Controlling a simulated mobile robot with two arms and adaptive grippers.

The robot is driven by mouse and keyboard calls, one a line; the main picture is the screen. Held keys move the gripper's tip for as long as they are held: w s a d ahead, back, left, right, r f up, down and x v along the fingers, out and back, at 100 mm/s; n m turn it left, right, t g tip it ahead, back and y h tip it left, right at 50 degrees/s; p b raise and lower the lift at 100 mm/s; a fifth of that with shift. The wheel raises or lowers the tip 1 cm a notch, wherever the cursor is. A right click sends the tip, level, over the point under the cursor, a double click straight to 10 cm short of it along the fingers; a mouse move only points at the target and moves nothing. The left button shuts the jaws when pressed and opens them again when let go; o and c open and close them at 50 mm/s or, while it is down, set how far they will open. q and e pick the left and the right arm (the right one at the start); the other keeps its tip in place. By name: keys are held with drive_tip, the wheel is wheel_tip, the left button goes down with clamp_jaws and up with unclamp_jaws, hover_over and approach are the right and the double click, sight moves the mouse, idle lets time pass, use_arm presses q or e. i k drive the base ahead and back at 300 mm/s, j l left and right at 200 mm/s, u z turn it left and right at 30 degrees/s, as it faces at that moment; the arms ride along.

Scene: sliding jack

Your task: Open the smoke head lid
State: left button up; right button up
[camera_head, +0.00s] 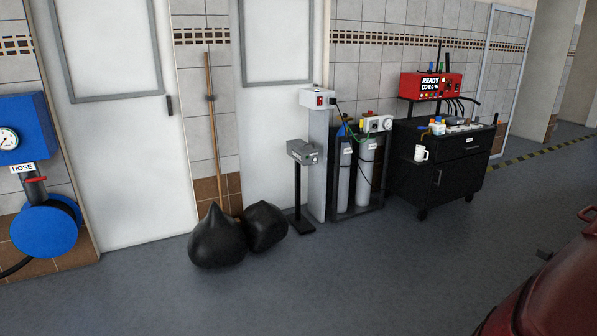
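A grey box-shaped head (303,151) stands on a thin black post in front of the white door, near the middle of the view. It looks like the smoke head, but I see no readable label naming it. It is too small to tell whether its lid is open or shut. A white box with a red switch (318,98) sits above and to its right on a grey post. Neither of my grippers is in view.
Two black bags (217,240) lie on the floor left of the post, before a leaning broom (211,110). Gas cylinders (364,175) and a black cart (445,165) stand right. A red car (555,290) fills the lower right corner. The central floor is clear.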

sight(300, 144)
drive_tip(key=i, duration=3.95)
drive_tip(key=i+u, duration=0.1)
drive_tip(key=i, duration=0.7)
drive_tip(key=i+l+u, duration=0.1)
drive_tip(key=i, duration=0.65)
drive_tip(key=l, duration=0.1)
